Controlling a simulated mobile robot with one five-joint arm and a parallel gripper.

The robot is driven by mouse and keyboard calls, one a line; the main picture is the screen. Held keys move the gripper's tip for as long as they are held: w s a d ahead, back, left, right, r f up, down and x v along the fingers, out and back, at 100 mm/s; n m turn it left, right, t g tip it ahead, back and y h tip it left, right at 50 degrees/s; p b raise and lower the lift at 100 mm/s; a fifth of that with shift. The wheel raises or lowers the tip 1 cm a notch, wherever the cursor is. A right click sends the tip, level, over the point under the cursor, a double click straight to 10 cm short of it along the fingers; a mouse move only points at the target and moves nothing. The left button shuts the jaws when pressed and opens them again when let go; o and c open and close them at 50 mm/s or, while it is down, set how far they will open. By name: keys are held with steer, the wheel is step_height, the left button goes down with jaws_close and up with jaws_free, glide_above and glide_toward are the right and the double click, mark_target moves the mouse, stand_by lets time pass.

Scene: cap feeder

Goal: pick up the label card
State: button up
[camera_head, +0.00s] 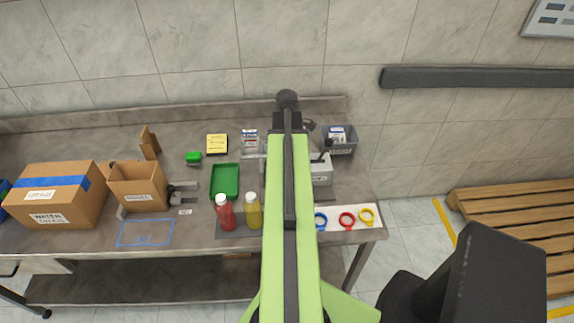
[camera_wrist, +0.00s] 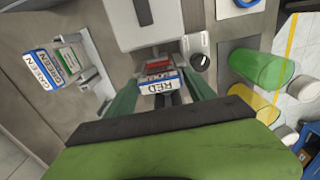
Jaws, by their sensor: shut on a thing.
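A white label card (camera_wrist: 157,86) with a blue edge and the upside-down word RED sits between the two dark green fingers of my gripper (camera_wrist: 160,79) in the wrist view. My gripper is shut on this card. Just beyond it is a red strip with a second small label, partly hidden by the card. In the head view my own arm hides the card and the fingertips.
A grey machine (camera_wrist: 160,25) with a dark knob stands just beyond my gripper. Several cards, one reading GREEN (camera_wrist: 42,70), stand in a holder at left. A red bottle (camera_head: 225,213) and green tray (camera_head: 225,196) are on the bench.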

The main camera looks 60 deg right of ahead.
steer(key=shift+c, duration=0.6)
step_height(320, 180, up, 10)
steer(key=p, duration=1)
steer(key=shift+r, duration=0.15)
steer(key=shift+m, duration=1)
steer(key=shift+w+d+m, duration=0.15)
steer(key=shift+d+m, duration=0.1)
steer(key=shift+m, duration=0.65)
steer(key=w+d+f+m+b, duration=0.3)
steer(key=w+d+m, duration=0.7)
steer(key=w+m, duration=0.2)
steer(key=shift+d+f+m, duration=0.2)
steer(key=shift+f+m, duration=0.2)
steer(key=shift+m, duration=0.8)
steer(key=shift+b, duration=0.3)
